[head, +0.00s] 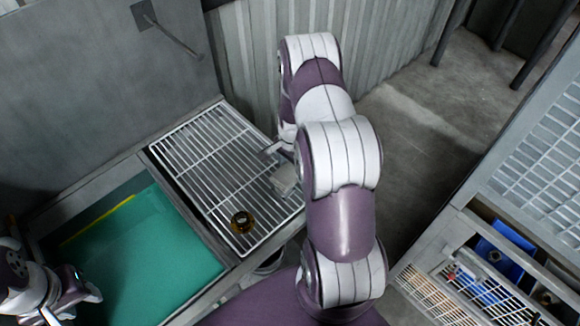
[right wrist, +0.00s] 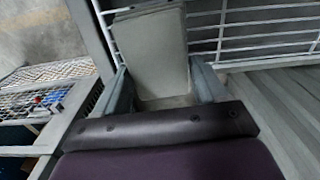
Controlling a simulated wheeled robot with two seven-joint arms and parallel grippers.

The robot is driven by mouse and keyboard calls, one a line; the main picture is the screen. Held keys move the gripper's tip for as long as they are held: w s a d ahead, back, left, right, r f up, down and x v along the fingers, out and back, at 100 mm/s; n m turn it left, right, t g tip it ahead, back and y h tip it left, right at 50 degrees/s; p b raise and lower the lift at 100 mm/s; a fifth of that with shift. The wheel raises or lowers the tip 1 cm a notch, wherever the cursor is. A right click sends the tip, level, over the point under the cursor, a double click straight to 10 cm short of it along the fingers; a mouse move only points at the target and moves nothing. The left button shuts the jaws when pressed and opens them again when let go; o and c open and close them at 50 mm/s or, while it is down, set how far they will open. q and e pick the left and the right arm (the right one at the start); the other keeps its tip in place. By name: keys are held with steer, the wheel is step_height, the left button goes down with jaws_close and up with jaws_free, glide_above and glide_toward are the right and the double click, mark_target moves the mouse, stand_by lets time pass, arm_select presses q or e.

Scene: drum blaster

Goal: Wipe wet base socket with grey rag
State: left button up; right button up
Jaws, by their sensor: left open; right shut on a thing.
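A small round brass-coloured socket (head: 242,222) with a dark centre sits on the white wire rack (head: 205,150), near its front edge. Whether it is wet cannot be made out. My right gripper (right wrist: 160,88) is shut on a pale grey folded block, the grey rag (right wrist: 155,45). In the head view the rag (head: 286,180) is at the right side of the rack, up and right of the socket and apart from it. My right arm partly hides that gripper there. My left gripper (head: 88,297) is open and empty at the lower left, beside the green mat.
A green mat (head: 150,250) lies in a recessed tray left of the rack. A corrugated metal wall (head: 245,60) stands behind the rack. At the lower right, a wire-topped bench (head: 545,170) holds blue bins (head: 500,245). Open floor lies between.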

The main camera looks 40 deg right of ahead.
step_height(320, 180, up, 6)
steer(key=p, duration=0.5)
steer(key=shift+r, duration=0.15)
steer(key=n, duration=0.2)
steer(key=shift+s+a+n, duration=0.1)
steer(key=shift+s+n, duration=0.1)
steer(key=shift+n, duration=0.1)
steer(key=shift+a+f+n+b, duration=0.25)
steer(key=shift+n+b, duration=0.1)
steer(key=shift+n, duration=0.45)
steer(key=w+a+f+n+b, duration=0.2)
steer(key=a+n+b, duration=0.2)
steer(key=a+n, duration=0.2)
steer(key=w+a+f+n+b, duration=0.2)
steer(key=a+n+b, duration=0.3)
steer(key=a, duration=0.6)
steer(key=shift+w+a+n, duration=0.25)
steer(key=shift+w+n, duration=0.15)
steer(key=shift+n, duration=0.2)
